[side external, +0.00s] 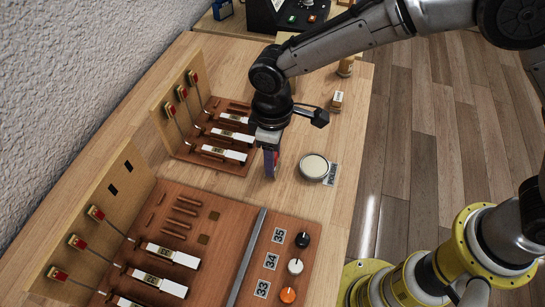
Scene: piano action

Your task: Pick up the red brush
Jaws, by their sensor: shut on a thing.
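My gripper (270,172) points down at the table, just left of a round cream-topped dish. It is shut on a narrow thing, and a small patch of red shows between the fingers, which I take to be the red brush (276,158). Most of the brush is hidden by the fingers, so its bristles and handle cannot be made out. I cannot tell whether its lower end touches the table.
The round dish (314,167) has a label (331,174) at its right. A piano-action board (232,164) with hammers lies left of my gripper, and a larger one (210,240) lies in front. Orange, white and black knobs (295,266) stand beside it. A labelled block (337,101) stands behind.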

